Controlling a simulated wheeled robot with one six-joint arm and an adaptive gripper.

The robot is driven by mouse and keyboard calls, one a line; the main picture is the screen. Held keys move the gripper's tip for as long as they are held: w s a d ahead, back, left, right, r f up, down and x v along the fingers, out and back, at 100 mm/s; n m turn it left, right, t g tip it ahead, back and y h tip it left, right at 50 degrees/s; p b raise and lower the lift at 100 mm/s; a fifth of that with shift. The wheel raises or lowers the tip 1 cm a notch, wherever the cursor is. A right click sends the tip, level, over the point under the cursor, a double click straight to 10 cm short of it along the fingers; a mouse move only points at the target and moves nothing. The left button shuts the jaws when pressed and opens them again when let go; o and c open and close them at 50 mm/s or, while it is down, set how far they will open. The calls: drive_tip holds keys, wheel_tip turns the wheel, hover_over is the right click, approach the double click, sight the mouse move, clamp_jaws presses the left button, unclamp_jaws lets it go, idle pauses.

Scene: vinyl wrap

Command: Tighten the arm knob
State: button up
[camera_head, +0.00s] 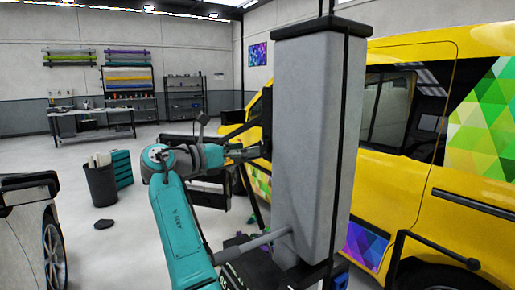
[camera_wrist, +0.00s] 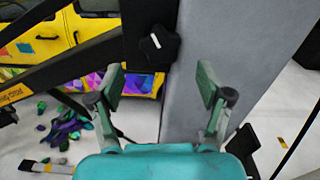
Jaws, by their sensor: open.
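The arm knob (camera_wrist: 158,46) is a dark, lobed knob with a short white mark on it. In the wrist view it sits on a black bracket beside the grey column (camera_wrist: 225,60). My gripper (camera_wrist: 160,80) is open, with one finger to the left and one to the right below the knob. Nothing is between the fingers, and they look apart from the knob. In the head view the grey column (camera_head: 318,140) stands upright, and my arm reaches to its left side. I cannot make out the knob there.
A black arm (camera_wrist: 70,62) with yellow lettering runs from the bracket toward the lower left. A yellow van (camera_head: 425,165) stands close behind the column. Colourful scraps (camera_wrist: 65,120) lie on the floor. A black bin (camera_head: 101,183) and a white car (camera_head: 30,235) are at the left.

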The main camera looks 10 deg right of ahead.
sight(263, 146)
drive_tip(key=shift+x, duration=2.15)
drive_tip(key=c, duration=1.1)
